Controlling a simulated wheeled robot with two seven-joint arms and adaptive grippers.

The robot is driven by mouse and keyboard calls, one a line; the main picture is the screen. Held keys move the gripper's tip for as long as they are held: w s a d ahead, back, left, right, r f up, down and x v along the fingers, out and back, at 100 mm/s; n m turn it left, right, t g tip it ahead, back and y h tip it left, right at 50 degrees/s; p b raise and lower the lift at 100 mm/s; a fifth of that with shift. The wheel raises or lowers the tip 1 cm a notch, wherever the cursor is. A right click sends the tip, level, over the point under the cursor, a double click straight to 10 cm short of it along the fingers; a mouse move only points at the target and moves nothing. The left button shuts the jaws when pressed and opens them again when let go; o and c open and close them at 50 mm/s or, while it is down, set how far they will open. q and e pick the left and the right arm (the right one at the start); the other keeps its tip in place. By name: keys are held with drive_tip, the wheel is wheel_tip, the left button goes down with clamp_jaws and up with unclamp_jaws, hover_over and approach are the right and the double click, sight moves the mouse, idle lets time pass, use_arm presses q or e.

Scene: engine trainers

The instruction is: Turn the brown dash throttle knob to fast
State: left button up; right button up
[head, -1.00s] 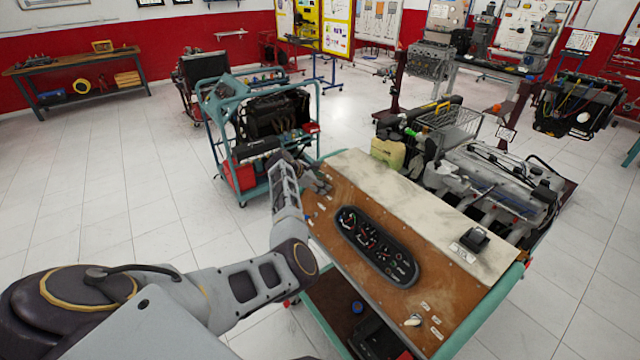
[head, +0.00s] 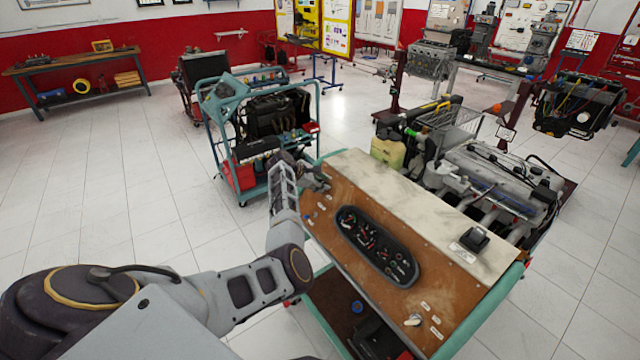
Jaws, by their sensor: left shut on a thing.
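The brown wooden dash panel (head: 335,258) lies on top of the engine trainer cart. It carries a black oval gauge cluster (head: 376,245) in its middle. My left arm reaches in from the left to the panel's far left corner. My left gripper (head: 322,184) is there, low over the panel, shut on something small. The throttle knob itself is hidden by the fingers, so I cannot read its setting. Small labels and knobs (head: 306,216) show along the left edge near my forearm. My right gripper is out of view.
A key switch (head: 413,320) sits at the panel's near corner. A black box (head: 475,238) stands on the pale top on the right. The engine (head: 490,180) is behind the panel. A blue-green cart (head: 262,185) with another engine stands beyond my gripper. Floor at left is clear.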

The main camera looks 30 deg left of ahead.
use_arm(q)
drive_tip(key=m, duration=0.5)
drive_tip(key=shift+s+f, duration=0.1)
drive_tip(key=m, duration=0.4)
drive_tip(key=shift+s+f+m, duration=0.1)
drive_tip(key=shift+m, duration=0.3)
drive_tip(key=m, duration=0.3)
drive_tip(key=shift+f+m+b, duration=0.15)
drive_tip(key=shift+m+b, duration=0.2)
drive_tip(key=shift+m, duration=0.05)
drive_tip(key=shift+s+m+b, duration=0.1)
drive_tip(key=shift+m+b, duration=0.5)
drive_tip(key=shift+m, duration=1.4)
drive_tip(key=o, duration=1)
